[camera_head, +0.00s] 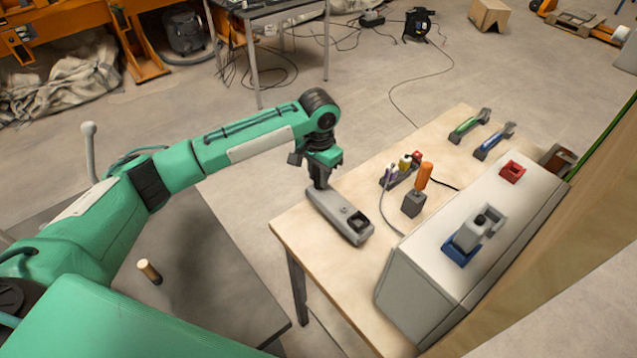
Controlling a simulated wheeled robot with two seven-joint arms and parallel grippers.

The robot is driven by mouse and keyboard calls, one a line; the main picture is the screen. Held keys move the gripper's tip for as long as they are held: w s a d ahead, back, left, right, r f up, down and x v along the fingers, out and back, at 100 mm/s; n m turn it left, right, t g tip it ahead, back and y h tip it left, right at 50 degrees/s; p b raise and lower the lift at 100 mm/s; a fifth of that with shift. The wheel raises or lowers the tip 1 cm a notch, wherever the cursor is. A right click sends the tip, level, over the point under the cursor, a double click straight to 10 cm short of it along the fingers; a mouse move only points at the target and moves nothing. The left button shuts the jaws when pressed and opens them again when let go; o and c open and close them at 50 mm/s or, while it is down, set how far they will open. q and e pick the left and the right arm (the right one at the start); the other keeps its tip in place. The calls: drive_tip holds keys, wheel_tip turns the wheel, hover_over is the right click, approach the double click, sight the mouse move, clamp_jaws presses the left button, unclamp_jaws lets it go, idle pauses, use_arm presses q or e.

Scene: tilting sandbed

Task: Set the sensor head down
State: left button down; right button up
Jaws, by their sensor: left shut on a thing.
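My left gripper (320,178) points down over the near left part of the wooden table (295,226). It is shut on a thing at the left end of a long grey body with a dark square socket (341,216). The fingers hide most of the held part, so I cannot tell where it ends and the grey body begins. The grey body lies on the table or just over it; I cannot tell which. I cannot tell for sure which thing is the sensor head. A grey block in a blue holder (467,240) stands on the white case. My right gripper is not in view.
The white case (420,275) fills the table's right side, with a red holder (512,171) on top. An orange-handled tool (423,177) stands in a grey block beside a small rack. Green and blue handled tools lie at the back. Bare wood shows left of the grey body.

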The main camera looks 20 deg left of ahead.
sight(318, 184)
use_arm(q)
drive_tip(key=shift+f+p, duration=0.3)
drive_tip(key=shift+f, duration=1.8)
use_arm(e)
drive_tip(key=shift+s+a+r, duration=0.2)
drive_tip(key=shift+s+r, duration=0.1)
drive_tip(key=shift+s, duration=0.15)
use_arm(q)
drive_tip(key=shift+f, duration=0.1)
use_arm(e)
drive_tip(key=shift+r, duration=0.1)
use_arm(q)
drive_tip(key=c, duration=1.2)
unclamp_jaws()
drive_tip(key=shift+o, duration=0.2)
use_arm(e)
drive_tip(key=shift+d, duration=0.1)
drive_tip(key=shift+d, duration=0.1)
use_arm(q)
drive_tip(key=shift+r, duration=0.3)
wheel_tip(318, 184, up, 11)
drive_tip(key=shift+f+b, duration=0.2)
drive_tip(key=shift+b, duration=1.05)
drive_tip(key=shift+r, duration=0.45)
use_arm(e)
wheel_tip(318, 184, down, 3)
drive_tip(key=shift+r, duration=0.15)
